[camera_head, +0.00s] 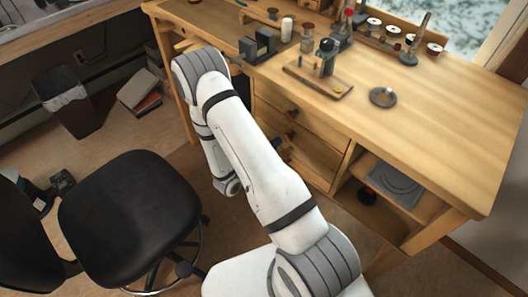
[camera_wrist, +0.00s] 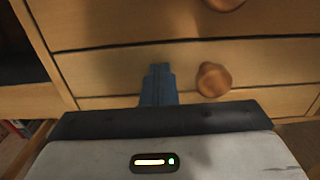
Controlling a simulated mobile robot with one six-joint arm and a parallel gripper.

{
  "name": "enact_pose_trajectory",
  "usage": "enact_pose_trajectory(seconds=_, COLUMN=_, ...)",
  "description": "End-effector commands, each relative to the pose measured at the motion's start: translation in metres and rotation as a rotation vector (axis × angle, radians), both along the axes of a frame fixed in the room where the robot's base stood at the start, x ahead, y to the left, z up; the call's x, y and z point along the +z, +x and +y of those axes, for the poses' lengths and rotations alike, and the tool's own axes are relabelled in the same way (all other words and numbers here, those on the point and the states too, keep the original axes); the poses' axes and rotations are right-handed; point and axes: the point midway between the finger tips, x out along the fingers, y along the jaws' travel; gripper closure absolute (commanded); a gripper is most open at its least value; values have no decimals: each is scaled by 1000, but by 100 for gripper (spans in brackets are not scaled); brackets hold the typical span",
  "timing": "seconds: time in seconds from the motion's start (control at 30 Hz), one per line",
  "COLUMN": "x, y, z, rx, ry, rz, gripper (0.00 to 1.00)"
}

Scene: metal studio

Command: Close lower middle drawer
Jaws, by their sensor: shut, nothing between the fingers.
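The wooden bench has a stack of drawers in its middle, partly hidden by my arm in the head view. The lower drawer front (camera_head: 309,165) shows to the right of my arm and looks about flush with the bench. In the wrist view a drawer front (camera_wrist: 110,72) with a round wooden knob (camera_wrist: 213,79) fills the middle. My gripper (camera_wrist: 160,68) shows as blue fingers, shut and empty, pointing at this front left of the knob. I cannot tell whether the tips touch the wood.
A black office chair (camera_head: 130,208) stands left of my arm. An open shelf (camera_head: 415,207) is right of the drawers. Small tools, a ring-shaped dish (camera_head: 383,97) and jars sit on the bench top. A dark bin (camera_head: 70,100) stands at the far left.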

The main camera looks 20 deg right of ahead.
Motion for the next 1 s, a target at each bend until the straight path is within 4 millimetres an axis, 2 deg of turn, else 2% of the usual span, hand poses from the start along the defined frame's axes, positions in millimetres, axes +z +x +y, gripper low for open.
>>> enact_pose_trajectory(seconds=0.03, x=4, y=1, z=-4, rx=-13, ry=-6, rz=-11, gripper=100)
enact_pose_trajectory(seconds=0.17, x=4, y=-2, z=7, rx=-11, ry=-8, rz=-10, gripper=100)
enact_pose_trajectory(seconds=0.5, x=1, y=-25, z=75, rx=-1, ry=-7, rz=-3, gripper=100)
enact_pose_trajectory(seconds=0.7, x=0, y=-40, z=107, rx=-5, ry=-6, rz=-3, gripper=100)
enact_pose_trajectory(seconds=0.83, x=0, y=-47, z=121, rx=-8, ry=-6, rz=-3, gripper=100)
enact_pose_trajectory(seconds=1.0, x=0, y=-50, z=128, rx=-11, ry=-7, rz=-2, gripper=100)
